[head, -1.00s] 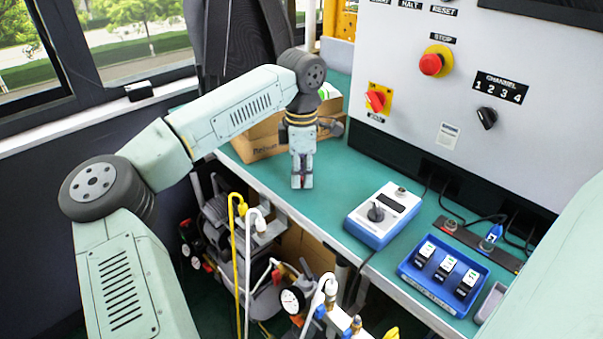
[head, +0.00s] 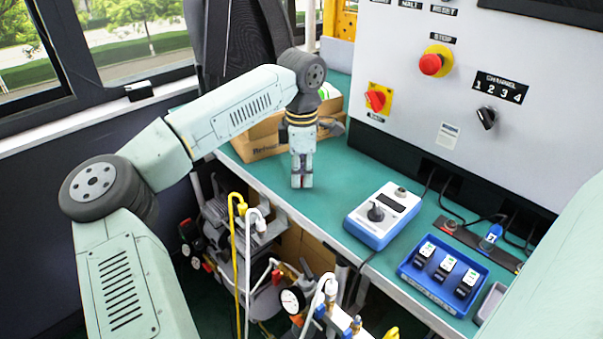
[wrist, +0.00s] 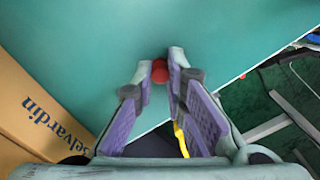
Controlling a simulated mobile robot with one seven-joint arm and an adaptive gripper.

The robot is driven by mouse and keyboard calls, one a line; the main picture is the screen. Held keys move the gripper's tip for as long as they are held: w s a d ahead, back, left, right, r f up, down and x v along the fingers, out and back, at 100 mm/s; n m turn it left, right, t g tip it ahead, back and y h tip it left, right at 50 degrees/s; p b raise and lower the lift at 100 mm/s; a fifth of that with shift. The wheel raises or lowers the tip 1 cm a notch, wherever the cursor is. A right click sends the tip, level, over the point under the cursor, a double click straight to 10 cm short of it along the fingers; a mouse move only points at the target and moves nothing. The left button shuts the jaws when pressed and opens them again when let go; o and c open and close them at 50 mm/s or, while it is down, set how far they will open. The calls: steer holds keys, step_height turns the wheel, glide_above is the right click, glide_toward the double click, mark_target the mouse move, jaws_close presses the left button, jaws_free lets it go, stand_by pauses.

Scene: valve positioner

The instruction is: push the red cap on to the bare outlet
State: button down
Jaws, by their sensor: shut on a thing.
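The red cap (wrist: 160,71) shows in the wrist view between my gripper's fingertips. My gripper (wrist: 161,66) is shut on it, with one finger on each side. In the head view my gripper (head: 302,182) points down over the green bench top, near its front edge; the cap is hardly visible there. Below the bench front stand fittings with hoses, a pressure gauge (head: 293,300) and a brass fitting (head: 356,325). I cannot tell which fitting is the bare outlet. The gripper is well apart from these fittings.
A cardboard box (head: 262,142) stands left of my gripper, also in the wrist view (wrist: 35,110). A blue-and-white dial unit (head: 382,215) and a blue tray (head: 445,276) stand to the right. White and yellow hoses (head: 238,250) rise before the bench. The bench around my gripper is clear.

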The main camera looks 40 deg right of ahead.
steer(key=shift+r+p, duration=0.85)
steer(key=shift+r, duration=0.25)
stand_by(0.8)
steer(key=shift+r+p, duration=1.5)
steer(key=shift+r, duration=0.45)
steer(key=shift+f, duration=0.1)
